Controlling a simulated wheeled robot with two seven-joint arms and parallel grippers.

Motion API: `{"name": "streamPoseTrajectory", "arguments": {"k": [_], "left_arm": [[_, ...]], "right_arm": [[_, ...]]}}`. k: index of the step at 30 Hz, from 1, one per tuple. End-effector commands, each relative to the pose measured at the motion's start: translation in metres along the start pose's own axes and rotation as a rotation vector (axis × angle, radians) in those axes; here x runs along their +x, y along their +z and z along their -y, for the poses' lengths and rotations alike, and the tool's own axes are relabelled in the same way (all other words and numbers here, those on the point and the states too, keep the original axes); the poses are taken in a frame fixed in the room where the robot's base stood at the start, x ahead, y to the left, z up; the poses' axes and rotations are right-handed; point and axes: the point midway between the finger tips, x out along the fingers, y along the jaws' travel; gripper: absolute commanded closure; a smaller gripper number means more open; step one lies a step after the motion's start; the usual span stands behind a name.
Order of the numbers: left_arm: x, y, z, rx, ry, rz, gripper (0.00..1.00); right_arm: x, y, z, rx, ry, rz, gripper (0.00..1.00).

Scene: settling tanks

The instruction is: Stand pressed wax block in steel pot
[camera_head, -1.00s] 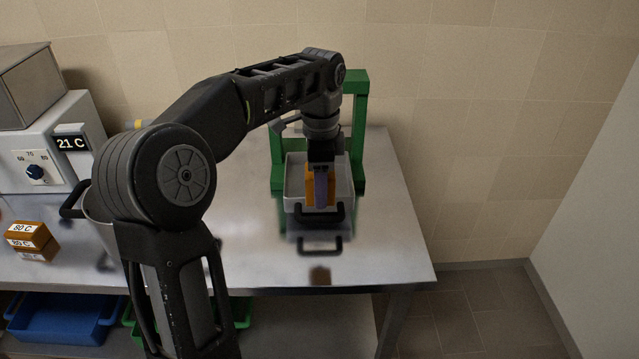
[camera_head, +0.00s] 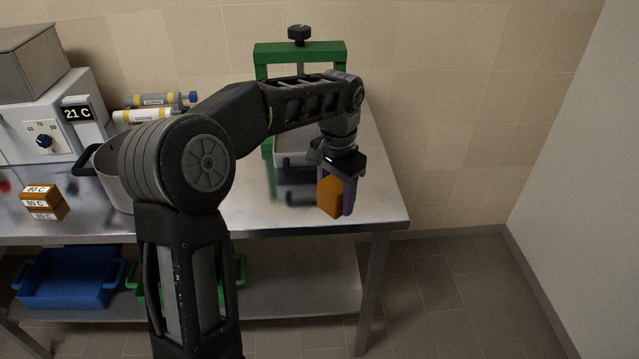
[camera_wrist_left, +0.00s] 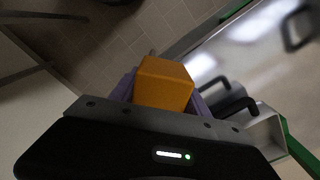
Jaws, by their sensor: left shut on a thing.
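The orange-brown wax block (camera_head: 329,197) is held in my left gripper (camera_head: 346,196), above the right end of the steel table. In the left wrist view the block (camera_wrist_left: 163,83) sits between the two purple fingers, which are shut on it. The steel pot (camera_head: 112,178) stands on the table to the left, partly hidden behind my left arm; its black handle shows. The block is well to the right of the pot and apart from it. My right gripper is not in view.
The green press frame (camera_head: 299,48) with a black knob stands at the table's back right, around a grey tray (camera_head: 293,162). Labelled blocks (camera_head: 42,203), a dial unit (camera_head: 45,135) and labelled cylinders (camera_head: 150,101) are at left. Blue (camera_head: 66,279) and green bins sit below.

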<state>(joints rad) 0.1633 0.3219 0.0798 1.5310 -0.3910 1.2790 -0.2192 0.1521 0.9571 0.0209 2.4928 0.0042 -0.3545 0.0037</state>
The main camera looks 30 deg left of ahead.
Motion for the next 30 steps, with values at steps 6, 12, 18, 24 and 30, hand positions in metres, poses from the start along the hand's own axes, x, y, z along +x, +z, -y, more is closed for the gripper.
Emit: {"name": "streamPoseTrajectory", "arguments": {"k": [6, 12, 18, 24, 30], "left_arm": [[0.045, -0.025, -0.062, -0.203, 0.001, 0.005, 0.97], [0.07, -0.034, -0.109, -0.241, 0.0, 0.001, 0.97], [0.073, -0.035, -0.116, -0.244, 0.0, -0.001, 0.97], [0.073, -0.035, -0.115, -0.243, 0.0, 0.0, 0.97], [0.073, -0.035, -0.115, -0.244, 0.0, 0.0, 0.97]], "right_arm": [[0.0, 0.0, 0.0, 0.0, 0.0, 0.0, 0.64], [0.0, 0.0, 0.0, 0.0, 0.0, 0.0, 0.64], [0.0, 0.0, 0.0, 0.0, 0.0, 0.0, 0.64], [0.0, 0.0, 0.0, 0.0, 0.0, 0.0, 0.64], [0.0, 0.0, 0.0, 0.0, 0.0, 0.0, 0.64]]}}
